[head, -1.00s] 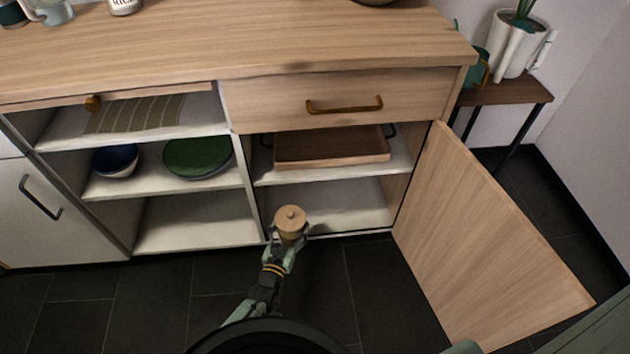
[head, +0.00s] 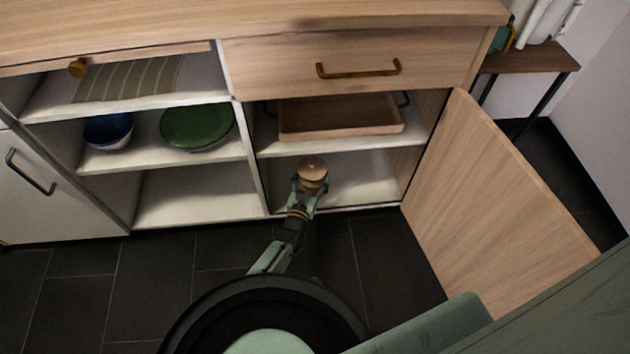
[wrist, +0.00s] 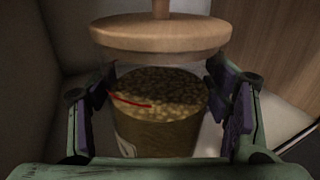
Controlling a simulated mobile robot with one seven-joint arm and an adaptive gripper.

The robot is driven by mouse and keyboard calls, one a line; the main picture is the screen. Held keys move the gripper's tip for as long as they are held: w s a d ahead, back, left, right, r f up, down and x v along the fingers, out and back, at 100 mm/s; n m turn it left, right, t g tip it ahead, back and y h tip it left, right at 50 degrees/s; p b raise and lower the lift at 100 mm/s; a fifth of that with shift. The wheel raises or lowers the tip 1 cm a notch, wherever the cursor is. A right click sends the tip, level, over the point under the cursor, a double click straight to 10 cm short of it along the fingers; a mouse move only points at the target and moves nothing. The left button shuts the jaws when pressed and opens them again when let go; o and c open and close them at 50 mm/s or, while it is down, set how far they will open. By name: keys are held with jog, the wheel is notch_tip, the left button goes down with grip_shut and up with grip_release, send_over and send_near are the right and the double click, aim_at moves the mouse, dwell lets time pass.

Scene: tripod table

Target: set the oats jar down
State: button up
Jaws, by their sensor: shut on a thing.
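The oats jar (head: 312,172) has a round wooden lid with a knob. In the wrist view the jar (wrist: 158,115) is clear, part filled with oats, and has a label on its front. My gripper (head: 311,186) is shut on the jar, with one finger pad on each side below the lid. In the head view the jar is inside the lower right cupboard opening, near its left wall. The jar looks upright in the wrist view. Its base is hidden, so I cannot tell whether it touches the bottom shelf (head: 365,182).
A wooden tray (head: 340,116) sits on the shelf just above. The cupboard door (head: 500,200) stands wide open on the right. The bottom shelf is clear to the right of the jar.

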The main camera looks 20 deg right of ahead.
jog(key=shift+b+x, duration=0.35)
jog(key=shift+x, duration=0.9)
jog(key=shift+s+f+b, duration=0.1)
jog(key=shift+f+b, duration=0.6)
jog(key=shift+f, duration=1)
jog(key=shift+f+b, duration=0.3)
jog(key=shift+b, duration=0.05)
jog(key=o, duration=1.8)
jog(key=shift+c, duration=0.2)
